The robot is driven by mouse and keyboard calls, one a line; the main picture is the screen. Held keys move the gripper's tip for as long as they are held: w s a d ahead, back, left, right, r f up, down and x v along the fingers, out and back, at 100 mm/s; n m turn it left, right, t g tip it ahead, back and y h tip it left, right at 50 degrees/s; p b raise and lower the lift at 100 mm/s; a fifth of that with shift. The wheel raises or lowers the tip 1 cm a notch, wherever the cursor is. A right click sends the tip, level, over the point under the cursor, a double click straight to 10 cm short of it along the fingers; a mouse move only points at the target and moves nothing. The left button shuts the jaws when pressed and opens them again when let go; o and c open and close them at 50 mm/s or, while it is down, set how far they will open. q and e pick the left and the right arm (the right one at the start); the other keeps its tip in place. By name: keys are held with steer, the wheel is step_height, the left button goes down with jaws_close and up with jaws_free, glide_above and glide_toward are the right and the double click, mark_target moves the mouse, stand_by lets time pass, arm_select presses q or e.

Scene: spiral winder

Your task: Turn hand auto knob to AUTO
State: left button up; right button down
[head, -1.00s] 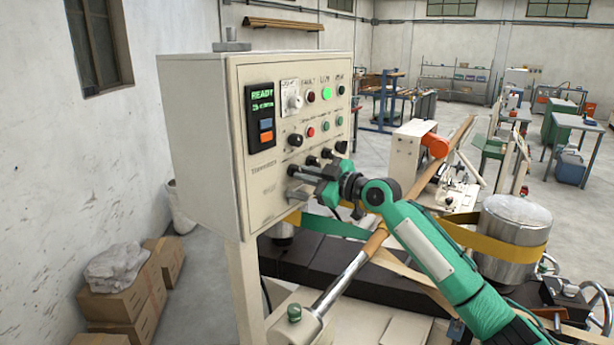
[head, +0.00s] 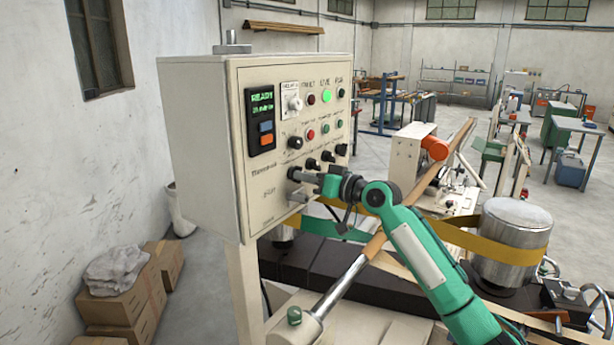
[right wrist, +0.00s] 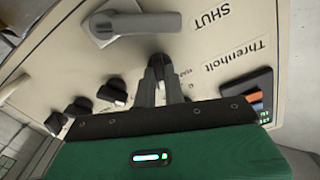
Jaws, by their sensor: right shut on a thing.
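The panel (head: 250,215) carries several black knobs, and their labels are too small or blurred to read as HAND or AUTO. My right gripper (head: 297,175) is at the leftmost knob of the lower row. In the right wrist view its two fingers (right wrist: 160,72) are closed together on this dark knob (right wrist: 158,60), which they mostly hide. Which way the knob points cannot be told. Other black knobs of the row (head: 312,163) stand free to the right, and they show in the right wrist view (right wrist: 113,92). My left gripper is not in view.
A grey lever handle (right wrist: 130,24) beside a SHUT label is close to the fingers in the right wrist view. Above the row are a display (head: 261,120), a white selector (head: 294,103) and a lit green lamp (head: 327,96). A metal drum (head: 512,240) stands at the right.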

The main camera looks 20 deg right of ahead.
steer(key=shift+m+p, duration=0.45)
steer(key=shift+m, duration=1.05)
steer(key=c, duration=1.5)
jaws_free()
steer(key=shift+s, duration=0.1)
steer(key=b+v, duration=0.6)
steer(key=v, duration=0.7)
steer(key=shift+s+d+b, duration=0.2)
steer(key=shift+d+b, duration=0.05)
steer(key=shift+b, duration=0.1)
